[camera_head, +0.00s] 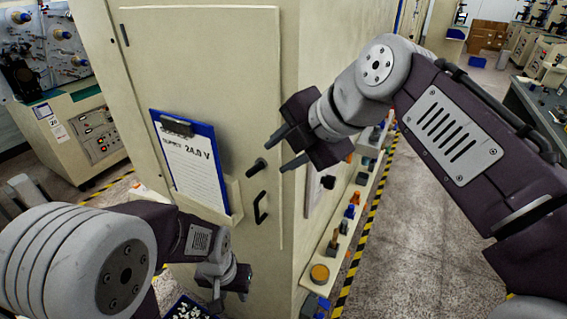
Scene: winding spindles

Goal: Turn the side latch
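A black knob-like latch (256,167) sticks out from the beige cabinet door (215,80), near its right edge. A black pull handle (260,207) is just below it. My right gripper (283,152) is open and empty, its two fingertips pointing left toward the latch. They are a little right of the latch in the picture and appear apart from it. My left gripper (232,285) hangs low in front of the cabinet, and its fingers are too dark and small to tell open from shut.
A narrow shelf (345,235) with several small parts runs along the cabinet's right side. The floor (420,240) farther right is clear. A blue bin (185,308) stands below.

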